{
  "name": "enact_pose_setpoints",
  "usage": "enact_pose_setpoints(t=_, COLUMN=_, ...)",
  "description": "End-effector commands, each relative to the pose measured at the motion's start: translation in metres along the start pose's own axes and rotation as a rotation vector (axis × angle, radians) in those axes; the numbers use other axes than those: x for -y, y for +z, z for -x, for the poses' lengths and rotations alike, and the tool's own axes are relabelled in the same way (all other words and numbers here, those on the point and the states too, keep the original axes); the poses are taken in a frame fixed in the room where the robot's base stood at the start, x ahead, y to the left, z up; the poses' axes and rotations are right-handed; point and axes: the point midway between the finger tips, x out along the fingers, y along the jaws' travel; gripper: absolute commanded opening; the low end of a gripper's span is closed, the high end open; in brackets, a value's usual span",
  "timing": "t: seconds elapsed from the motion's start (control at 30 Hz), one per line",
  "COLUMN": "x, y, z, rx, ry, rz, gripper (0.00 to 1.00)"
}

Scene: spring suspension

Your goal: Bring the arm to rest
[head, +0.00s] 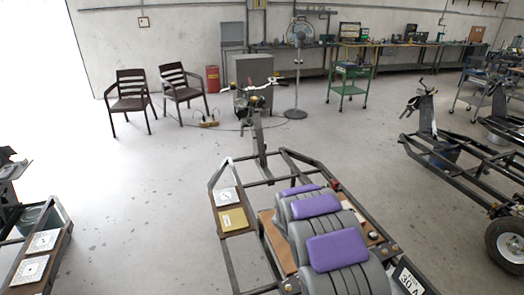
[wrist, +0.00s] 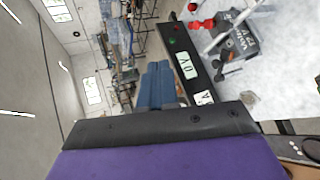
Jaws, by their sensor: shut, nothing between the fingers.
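My gripper and arm do not show in the head view. No finger can be made out in the wrist view. The wrist view looks out tilted, with a large purple surface (wrist: 170,157) and a black band (wrist: 160,126) with small round fasteners filling its lower part. I cannot tell for sure what this close thing is; its purple resembles the seat pads in the head view.
A frame vehicle (head: 228,250) with grey seats and purple pads (head: 337,250) stands close in front. More frame vehicles (head: 450,165) stand at the right. Brown chairs (head: 130,100), a grey cabinet (head: 252,70), a fan (head: 298,60) and a green trolley (head: 350,85) stand behind. Open floor (head: 140,190) lies left of centre.

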Motion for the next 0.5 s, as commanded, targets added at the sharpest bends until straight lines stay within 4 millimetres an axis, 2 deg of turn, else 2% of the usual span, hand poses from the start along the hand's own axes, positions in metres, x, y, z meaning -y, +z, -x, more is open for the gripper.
enact_pose_setpoints(t=0.03, x=-0.01, y=0.009, z=0.003, rx=0.011, ry=-0.032, rz=0.007, gripper=0.0)
enact_pose_setpoints(t=0.2, x=-0.035, y=0.039, z=0.01, rx=0.04, ry=-0.142, rz=0.051, gripper=0.0)
enact_pose_setpoints(t=0.5, x=-0.068, y=0.1, z=0.02, rx=0.053, ry=-0.347, rz=0.139, gripper=0.0)
